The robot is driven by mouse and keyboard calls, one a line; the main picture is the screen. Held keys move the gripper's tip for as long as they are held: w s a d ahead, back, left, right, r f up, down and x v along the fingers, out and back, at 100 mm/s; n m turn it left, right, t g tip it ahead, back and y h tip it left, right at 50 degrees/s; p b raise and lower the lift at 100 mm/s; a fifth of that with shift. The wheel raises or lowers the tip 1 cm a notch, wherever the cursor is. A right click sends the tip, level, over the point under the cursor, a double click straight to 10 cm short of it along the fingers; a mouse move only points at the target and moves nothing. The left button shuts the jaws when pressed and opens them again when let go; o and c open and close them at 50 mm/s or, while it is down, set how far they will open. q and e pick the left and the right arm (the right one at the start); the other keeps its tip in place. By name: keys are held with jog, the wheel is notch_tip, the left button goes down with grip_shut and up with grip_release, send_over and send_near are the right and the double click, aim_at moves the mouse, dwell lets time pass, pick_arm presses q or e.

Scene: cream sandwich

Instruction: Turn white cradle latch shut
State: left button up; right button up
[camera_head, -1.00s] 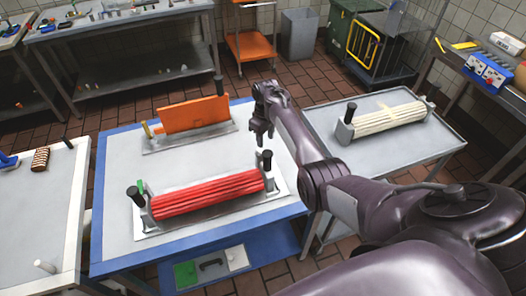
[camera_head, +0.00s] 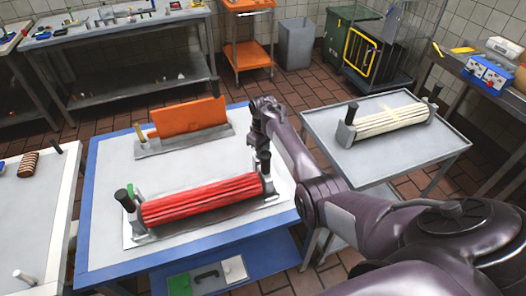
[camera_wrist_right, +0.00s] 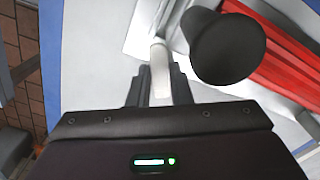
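The red bundle (camera_head: 205,197) lies in a grey cradle on the blue-edged table, with black knobs at both ends. Cream rods (camera_head: 392,119) lie in another cradle on the grey cart. My right gripper (camera_head: 262,150) points down at the red cradle's right end, close to its black knob. In the right wrist view, the fingers (camera_wrist_right: 161,88) are apart, one on each side of a pale latch bar (camera_wrist_right: 160,62); firm contact cannot be made out. The black knob (camera_wrist_right: 224,48) stands just right of them, beside the red bundle (camera_wrist_right: 275,50). My left gripper is out of view.
An orange block (camera_head: 189,122) stands in a grey holder behind the red bundle. The blue-edged table (camera_head: 100,200) has bare room at its left. My right arm passes over the gap between this table and the grey cart (camera_head: 385,170).

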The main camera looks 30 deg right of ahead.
grip_shut()
jog(key=shift+a+r+m+p, duration=0.1)
jog(key=shift+a+m+p, duration=0.1)
jog(key=shift+m+p, duration=0.35)
jog(key=shift+a+m+p, duration=0.15)
jog(key=shift+m+p, duration=0.2)
jog(key=shift+m, duration=0.4)
jog(key=shift+a+m+p, duration=0.15)
jog(key=shift+m+p, duration=0.1)
jog(key=shift+m, duration=0.5)
jog(key=shift+a+m+p, duration=0.15)
jog(key=shift+m+p, duration=0.05)
jog(key=shift+m, duration=0.55)
jog(key=o, duration=0.6)
grip_release()
jog(key=shift+c, duration=0.2)
